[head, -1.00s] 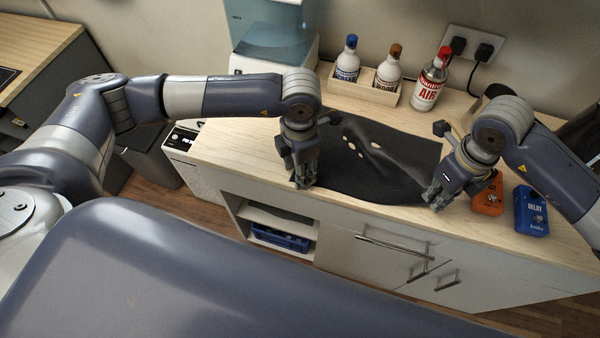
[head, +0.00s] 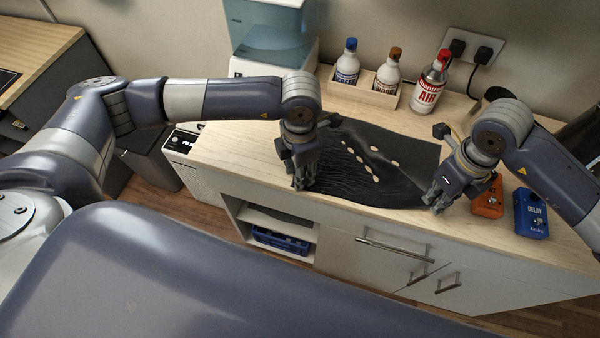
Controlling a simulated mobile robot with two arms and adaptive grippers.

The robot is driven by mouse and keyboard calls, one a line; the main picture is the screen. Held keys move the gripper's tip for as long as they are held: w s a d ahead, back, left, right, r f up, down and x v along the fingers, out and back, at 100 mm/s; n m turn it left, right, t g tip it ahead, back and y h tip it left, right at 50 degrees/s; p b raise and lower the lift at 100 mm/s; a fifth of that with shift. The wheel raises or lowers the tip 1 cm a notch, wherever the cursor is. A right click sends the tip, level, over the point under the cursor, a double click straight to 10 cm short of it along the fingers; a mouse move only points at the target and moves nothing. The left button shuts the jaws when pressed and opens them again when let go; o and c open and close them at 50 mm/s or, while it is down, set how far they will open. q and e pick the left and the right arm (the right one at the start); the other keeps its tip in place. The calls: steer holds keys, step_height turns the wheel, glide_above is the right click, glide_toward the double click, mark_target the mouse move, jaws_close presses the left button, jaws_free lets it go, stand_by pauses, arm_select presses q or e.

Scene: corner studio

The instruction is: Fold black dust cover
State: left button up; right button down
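The black dust cover (head: 385,182) lies spread on the wooden counter, with fine wrinkles at its front left and several pale spots across its middle. I cannot tell whether the spots are holes or counter poking through. My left gripper (head: 302,184) points down at the cover's front left corner. My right gripper (head: 435,206) is at its front right corner. The fingers of both look close together at the cloth, but they are small and dark. I cannot tell whether either is closed on it. The cloth at the fingertips is partly hidden.
A wooden holder (head: 378,97) with a blue-labelled bottle (head: 347,65) and a brown-capped bottle (head: 387,70) stands behind the cover. A red-and-white air can (head: 430,88) is beside it. An orange pedal (head: 489,200) and a blue pedal (head: 531,214) sit right of my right gripper.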

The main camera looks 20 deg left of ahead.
arm_select(q)
steer(key=shift+o, duration=1.4)
steer(key=shift+f, duration=0.1)
step_height(320, 180, up, 10)
steer(key=shift+f, duration=5)
steer(key=shift+c, duration=0.2)
steer(key=shift+s+f, duration=0.1)
jaws_close()
steer(key=shift+a, duration=0.1)
steer(key=shift+r, duration=2.55)
